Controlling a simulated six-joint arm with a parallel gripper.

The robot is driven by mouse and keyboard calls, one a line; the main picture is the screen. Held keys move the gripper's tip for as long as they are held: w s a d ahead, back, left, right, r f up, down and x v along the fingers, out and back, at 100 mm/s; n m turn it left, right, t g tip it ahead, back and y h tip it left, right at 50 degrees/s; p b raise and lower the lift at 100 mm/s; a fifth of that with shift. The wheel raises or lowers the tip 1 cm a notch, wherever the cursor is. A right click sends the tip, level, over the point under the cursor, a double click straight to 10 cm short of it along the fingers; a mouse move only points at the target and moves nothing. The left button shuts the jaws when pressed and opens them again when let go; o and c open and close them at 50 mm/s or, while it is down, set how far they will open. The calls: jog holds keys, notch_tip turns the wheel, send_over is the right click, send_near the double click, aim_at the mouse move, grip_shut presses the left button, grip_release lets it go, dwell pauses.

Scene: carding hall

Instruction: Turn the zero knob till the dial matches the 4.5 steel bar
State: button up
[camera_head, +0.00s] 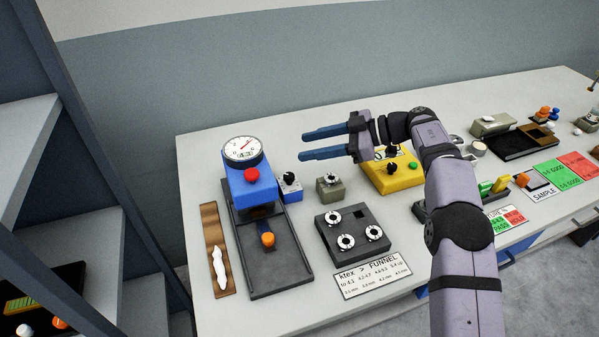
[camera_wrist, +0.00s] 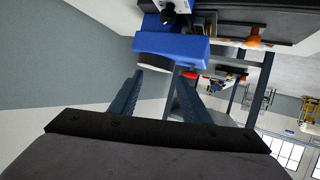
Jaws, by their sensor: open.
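A blue gauge (camera_head: 252,190) with a round white dial (camera_head: 242,149) stands at the left of the bench. Its red needle slants, but I cannot read its value. A small black knob (camera_head: 289,178) sits on a blue side box (camera_head: 291,191); it looks like the zero knob, and a dark knob shows in the wrist view (camera_wrist: 168,14). A red button (camera_head: 251,175) is below the dial. My gripper (camera_head: 304,145) is open and empty, above and right of the gauge, fingers pointing left. In the wrist view the gauge (camera_wrist: 170,44) is beyond the fingertips. I cannot identify the 4.5 steel bar.
A small grey-green box (camera_head: 331,190) and a black tray of round funnels (camera_head: 326,232) stand right of the gauge. A "ktex > FUNNEL" card (camera_head: 372,279) lies in front. A yellow box (camera_head: 397,180) is below my wrist. A wooden board (camera_head: 211,222) with white fibre lies left.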

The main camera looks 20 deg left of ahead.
jog(key=s+a+r+m+y+p, duration=0.1)
jog(key=s+a+r+m, duration=0.1)
jog(key=s+r, duration=0.35)
jog(key=m+t+h, duration=0.1)
jog(key=m+t, duration=0.5)
jog(key=t, duration=0.1)
send_near(291, 176)
jog(key=shift+n, duration=0.3)
jog(key=shift+p+x, duration=1.05)
jog(key=shift+x, duration=3.15)
jog(key=c, duration=1)
